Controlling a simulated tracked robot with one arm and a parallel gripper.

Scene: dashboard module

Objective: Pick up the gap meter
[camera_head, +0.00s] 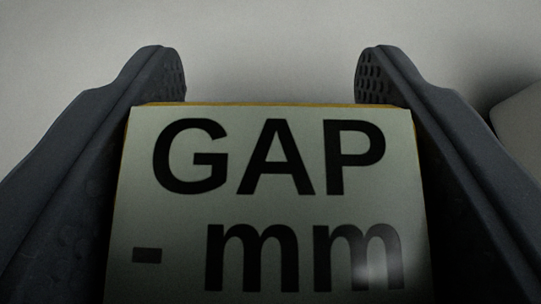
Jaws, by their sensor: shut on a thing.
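The gap meter (270,207) fills the lower middle of the view. Its pale grey-green face reads "GAP" above "- mm" in black letters, with a thin yellow edge along the top. My gripper (270,80) has one dark grey finger on each side of the meter, and it is shut on the meter. The fingertips reach a little beyond the meter's top edge. The lower part of the meter is cut off by the frame, and the finger pads' contact with its sides is partly hidden.
A plain light grey surface (270,40) lies behind the meter and fingers. A pale rounded object (522,125) with a dark shadow beside it shows at the right edge, partly hidden by the right finger.

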